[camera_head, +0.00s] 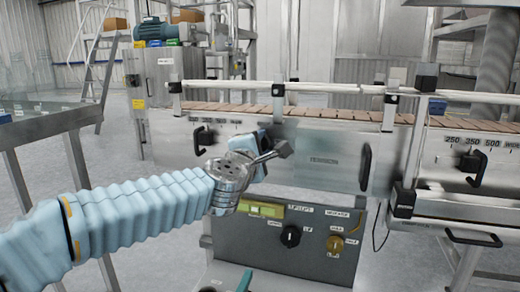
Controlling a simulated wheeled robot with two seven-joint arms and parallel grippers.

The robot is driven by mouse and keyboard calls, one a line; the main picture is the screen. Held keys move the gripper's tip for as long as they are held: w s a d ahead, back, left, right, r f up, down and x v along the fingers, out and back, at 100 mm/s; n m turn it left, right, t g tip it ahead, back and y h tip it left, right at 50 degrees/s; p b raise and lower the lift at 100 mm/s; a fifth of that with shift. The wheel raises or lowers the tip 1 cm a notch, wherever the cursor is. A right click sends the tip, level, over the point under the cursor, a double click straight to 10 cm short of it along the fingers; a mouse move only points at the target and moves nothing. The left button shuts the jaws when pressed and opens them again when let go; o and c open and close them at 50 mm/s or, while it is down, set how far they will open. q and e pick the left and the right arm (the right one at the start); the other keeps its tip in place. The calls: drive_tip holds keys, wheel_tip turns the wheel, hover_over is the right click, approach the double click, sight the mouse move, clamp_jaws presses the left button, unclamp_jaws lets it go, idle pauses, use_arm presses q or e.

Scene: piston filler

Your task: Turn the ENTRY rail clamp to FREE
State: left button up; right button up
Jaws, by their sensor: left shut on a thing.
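My left gripper (274,150) reaches in from the left, in front of the conveyor's side panel. It is shut on a dark part (285,148) near its fingertips; I cannot tell whether this is the clamp. A black lever (203,136) sits on the panel left of the gripper, below a partly hidden scale. A similar black lever (472,165) sits at the far right below a scale marked 250, 350 and 500. No ENTRY or FREE marking is readable.
The conveyor (330,113) runs across behind the gripper, with a pale guide rail (330,88) above it. A panel handle (365,166) stands out to the right.

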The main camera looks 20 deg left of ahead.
idle(0.5)
use_arm(q)
drive_tip(key=o, duration=1.1)
drive_tip(key=shift+c, duration=0.2)
drive_tip(key=shift+s, duration=0.1)
drive_tip(key=s+p, duration=0.1)
drive_tip(key=s, duration=1.2)
drive_tip(key=shift+s+a, duration=0.25)
drive_tip(key=shift+s, duration=0.05)
